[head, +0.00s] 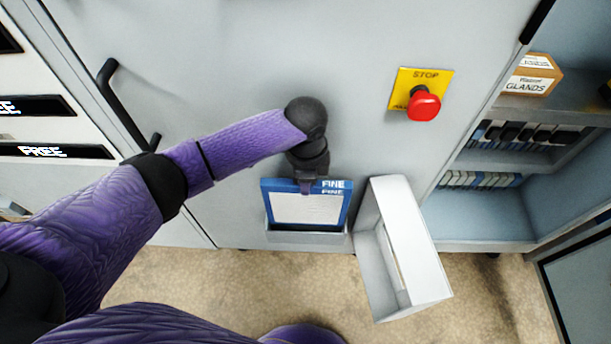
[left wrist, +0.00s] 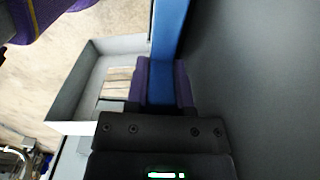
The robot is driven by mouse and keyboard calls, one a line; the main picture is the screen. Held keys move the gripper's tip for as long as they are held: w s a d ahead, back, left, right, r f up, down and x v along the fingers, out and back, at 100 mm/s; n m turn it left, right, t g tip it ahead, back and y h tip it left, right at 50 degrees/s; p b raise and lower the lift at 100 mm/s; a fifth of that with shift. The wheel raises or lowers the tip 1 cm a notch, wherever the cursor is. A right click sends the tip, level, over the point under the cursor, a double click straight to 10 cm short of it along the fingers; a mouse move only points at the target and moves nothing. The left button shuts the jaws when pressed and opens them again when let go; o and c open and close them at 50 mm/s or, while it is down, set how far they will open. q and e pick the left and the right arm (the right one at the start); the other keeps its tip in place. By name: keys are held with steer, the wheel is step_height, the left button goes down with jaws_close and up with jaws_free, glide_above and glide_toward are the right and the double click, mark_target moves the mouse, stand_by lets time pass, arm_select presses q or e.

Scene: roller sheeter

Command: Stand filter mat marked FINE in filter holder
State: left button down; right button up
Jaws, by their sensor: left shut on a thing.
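The filter mat marked FINE (head: 305,208) is a blue-framed panel with a white middle, upright against the grey cabinet front. My left gripper (head: 306,187) is shut on its top edge from above. In the left wrist view, the purple fingers (left wrist: 165,85) close on the blue frame (left wrist: 172,28). The filter holder (head: 307,237) looks like a shallow grey trough low on the cabinet. The mat's lower edge meets or sits behind the trough's front wall; I cannot tell how deep it is. My right gripper is not in view.
A white open box (head: 418,243) stands out just right of the mat and also shows in the left wrist view (left wrist: 72,88). A red stop button (head: 424,104) is above right. Open shelves (head: 478,208) lie at the right. A black door handle (head: 107,78) is at the left.

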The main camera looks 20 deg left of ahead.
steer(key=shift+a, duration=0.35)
